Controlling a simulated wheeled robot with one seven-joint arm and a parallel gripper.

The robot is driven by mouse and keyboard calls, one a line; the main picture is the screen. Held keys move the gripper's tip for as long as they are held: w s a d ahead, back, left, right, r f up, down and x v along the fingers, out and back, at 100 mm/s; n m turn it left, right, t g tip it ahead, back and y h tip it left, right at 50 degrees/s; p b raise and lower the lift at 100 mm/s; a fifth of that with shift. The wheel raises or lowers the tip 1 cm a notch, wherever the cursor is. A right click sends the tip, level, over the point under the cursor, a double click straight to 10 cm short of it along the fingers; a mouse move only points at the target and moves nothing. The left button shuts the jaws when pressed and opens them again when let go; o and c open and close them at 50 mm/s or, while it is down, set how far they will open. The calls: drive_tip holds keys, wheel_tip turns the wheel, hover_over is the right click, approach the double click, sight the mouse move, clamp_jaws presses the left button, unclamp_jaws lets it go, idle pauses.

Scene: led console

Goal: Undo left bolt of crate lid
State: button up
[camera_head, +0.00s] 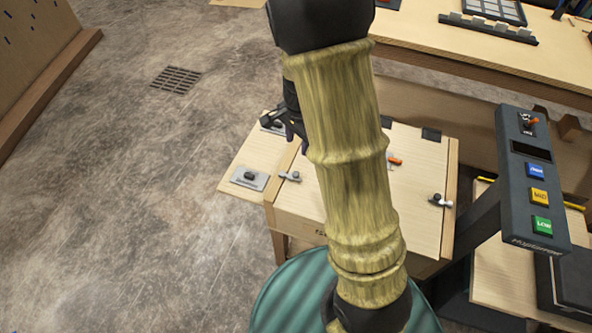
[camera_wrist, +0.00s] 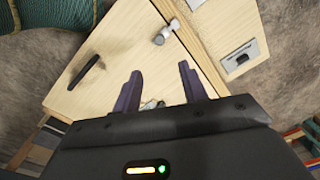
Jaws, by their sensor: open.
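The pale wooden crate lid (camera_head: 415,165) lies flat on the crate, with my arm hiding its middle. A right bolt (camera_head: 440,200) sits at the opposite edge. My gripper (camera_head: 285,125) is over the lid's far left part, beyond the left bolt and partly hidden by my arm. In the wrist view its dark fingers (camera_wrist: 160,90) are apart and empty. Another metal fitting (camera_wrist: 150,105) shows between them, partly hidden.
A metal plate with a dark knob (camera_head: 250,178) lies on the board left of the crate. A console with coloured buttons (camera_head: 535,180) stands right. A workbench (camera_head: 440,50) is behind. Floor at left is clear.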

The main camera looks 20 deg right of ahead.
sight(296, 173)
drive_tip(key=f, duration=0.4)
drive_tip(key=f+b, duration=0.1)
drive_tip(key=f, duration=0.4)
drive_tip(key=f+b, duration=0.1)
drive_tip(key=f, duration=0.4)
drive_tip(key=shift+w+a, duration=0.15)
drive_tip(key=shift+w, duration=0.15)
clamp_jaws()
